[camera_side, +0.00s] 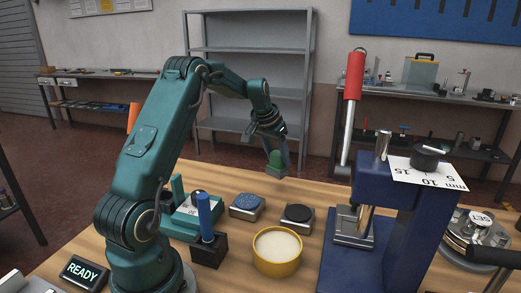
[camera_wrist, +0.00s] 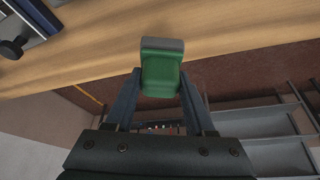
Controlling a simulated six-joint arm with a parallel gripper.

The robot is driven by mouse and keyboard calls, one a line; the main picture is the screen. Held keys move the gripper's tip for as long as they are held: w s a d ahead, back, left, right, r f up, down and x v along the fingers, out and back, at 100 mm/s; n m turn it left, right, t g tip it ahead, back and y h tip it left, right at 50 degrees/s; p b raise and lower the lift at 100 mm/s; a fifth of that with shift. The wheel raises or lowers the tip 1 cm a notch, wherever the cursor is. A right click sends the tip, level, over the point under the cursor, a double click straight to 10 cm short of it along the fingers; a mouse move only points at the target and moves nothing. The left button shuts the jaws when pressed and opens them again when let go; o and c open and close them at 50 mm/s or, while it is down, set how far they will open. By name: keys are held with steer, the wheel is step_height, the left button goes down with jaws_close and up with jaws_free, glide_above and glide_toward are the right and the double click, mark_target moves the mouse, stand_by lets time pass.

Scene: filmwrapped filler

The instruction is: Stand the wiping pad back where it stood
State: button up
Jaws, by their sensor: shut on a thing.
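The wiping pad (camera_side: 276,160) has a green grip and a grey pad at its lower end. My gripper (camera_side: 276,152) is shut on its green grip and holds it in the air over the far part of the wooden bench. In the wrist view the wiping pad (camera_wrist: 161,74) sits between both fingers of my gripper (camera_wrist: 159,85), with the grey pad at the outer end. It looks close to upright in the side view, and clear of the benchtop. No marked standing place for it can be made out.
On the bench stand a yellow dish (camera_side: 277,251), a black block with a blue stick (camera_side: 207,248), a blue-topped box (camera_side: 246,207), a black-topped box (camera_side: 297,217) and a green device (camera_side: 182,218). A blue press (camera_side: 399,245) with a red-handled lever (camera_side: 353,75) rises at the right.

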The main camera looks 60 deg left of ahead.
mark_target(283, 172)
steer(key=shift+w+d+f, duration=0.4)
steer(key=shift+w+f, duration=0.05)
steer(key=shift+w, duration=0.2)
steer(key=shift+f, duration=2)
steer(key=shift+f, duration=0.15)
steer(key=o, duration=1.3)
